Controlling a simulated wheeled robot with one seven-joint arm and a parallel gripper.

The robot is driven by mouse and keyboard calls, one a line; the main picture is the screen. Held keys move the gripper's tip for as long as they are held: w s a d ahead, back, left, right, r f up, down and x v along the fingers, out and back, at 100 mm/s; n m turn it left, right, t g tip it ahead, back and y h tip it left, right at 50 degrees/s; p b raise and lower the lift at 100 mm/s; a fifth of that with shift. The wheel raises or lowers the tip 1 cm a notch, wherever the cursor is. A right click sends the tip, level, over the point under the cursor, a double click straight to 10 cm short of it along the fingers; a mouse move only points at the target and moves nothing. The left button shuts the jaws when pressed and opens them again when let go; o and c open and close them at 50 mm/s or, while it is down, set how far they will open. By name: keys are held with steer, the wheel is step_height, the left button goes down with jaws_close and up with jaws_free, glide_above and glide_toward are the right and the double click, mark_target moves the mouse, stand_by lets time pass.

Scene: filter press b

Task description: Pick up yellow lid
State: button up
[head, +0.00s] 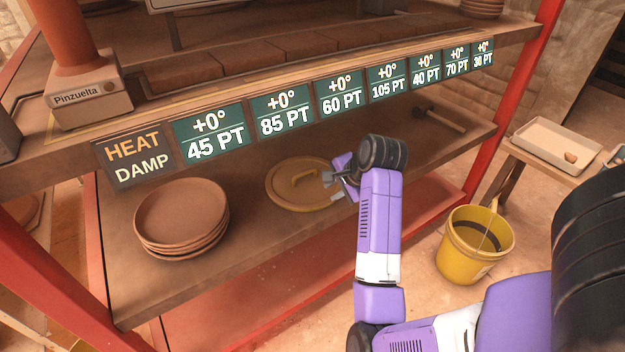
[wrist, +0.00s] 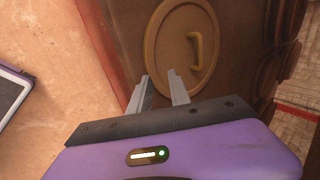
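The yellow lid (head: 290,188) is a round, flat disc with a raised bar handle on top. It lies on the brown shelf (head: 150,288), right of the stacked plates. In the wrist view the lid (wrist: 168,40) is ahead of the fingers, with its handle (wrist: 196,50) up and to the right of them. My gripper (head: 335,188) is at the lid's right edge in the head view. In the wrist view my gripper (wrist: 160,84) has its two fingers apart with nothing between them. I cannot tell whether a fingertip touches the lid.
A stack of clay plates (head: 182,215) stands left of the lid. A board of signs (head: 285,112) hangs on the shelf edge above. A hammer (head: 440,117) lies farther back. A red post (head: 508,95), yellow bucket (head: 470,262) and white tray (head: 556,146) are right.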

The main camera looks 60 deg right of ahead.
steer(key=shift+f, duration=0.1)
steer(key=shift+w+d, duration=0.15)
steer(key=shift+w, duration=0.2)
steer(key=b, duration=0.1)
glide_above(305, 173)
steer(key=s+a, duration=0.2)
steer(key=s, duration=0.1)
steer(key=shift+s, duration=0.1)
steer(key=shift+b+x, duration=0.75)
steer(key=shift+x, duration=1.95)
jaws_close()
